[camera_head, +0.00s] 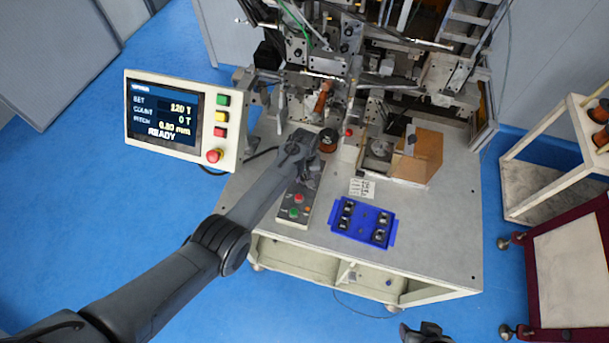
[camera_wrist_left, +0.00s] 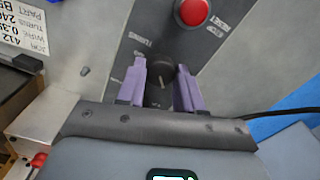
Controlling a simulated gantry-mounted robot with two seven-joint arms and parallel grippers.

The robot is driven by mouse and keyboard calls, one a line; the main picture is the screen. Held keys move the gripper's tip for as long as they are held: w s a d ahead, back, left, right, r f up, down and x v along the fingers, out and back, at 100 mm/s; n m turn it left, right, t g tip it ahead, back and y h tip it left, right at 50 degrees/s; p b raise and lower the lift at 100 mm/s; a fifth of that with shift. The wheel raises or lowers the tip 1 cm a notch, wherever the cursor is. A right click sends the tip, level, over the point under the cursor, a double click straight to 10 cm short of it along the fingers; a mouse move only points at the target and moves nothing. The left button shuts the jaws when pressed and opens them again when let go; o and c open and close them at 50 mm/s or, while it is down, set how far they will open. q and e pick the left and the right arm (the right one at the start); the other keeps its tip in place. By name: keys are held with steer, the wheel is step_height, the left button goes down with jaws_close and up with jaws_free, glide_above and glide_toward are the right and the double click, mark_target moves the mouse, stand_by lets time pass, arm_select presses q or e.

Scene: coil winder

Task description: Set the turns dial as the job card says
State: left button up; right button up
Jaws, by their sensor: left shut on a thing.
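The turns dial (camera_wrist_left: 159,88) is a dark round knob with a pale pointer line, on the grey control box (camera_head: 293,216). My left gripper (camera_wrist_left: 160,80) is shut on the dial, one purple finger on each side of it. In the head view my left gripper (camera_head: 306,168) is over the far end of the box and hides the dial. The white job card (camera_head: 362,187) lies right of the box. In the left wrist view the card (camera_wrist_left: 22,25) is upside down and partly cut off; its turns line seems to read 240. The display (camera_head: 165,115) reads SET 120 T, COUNT 0 T, READY.
A red button (camera_wrist_left: 193,12) sits close to the dial on the same box. A blue tray (camera_head: 363,221) with small dark parts stands to the right. The winder's frame (camera_head: 345,60) rises behind. A dark part, probably my right gripper (camera_head: 424,333), shows at the bottom edge.

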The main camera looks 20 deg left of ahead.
mark_target(304, 178)
arm_select(q)
steer(key=m, duration=0.4)
steer(key=shift+m+p, duration=0.3)
steer(key=shift+p, duration=0.05)
steer(key=shift+m, duration=1.5)
steer(key=o, duration=1)
steer(key=shift+o, duration=0.2)
steer(key=shift+r+p, duration=0.3)
steer(key=shift+r, duration=0.3)
step_height(304, 178, up, 10)
steer(key=shift+f+p, duration=0.25)
steer(key=shift+p, duration=0.2)
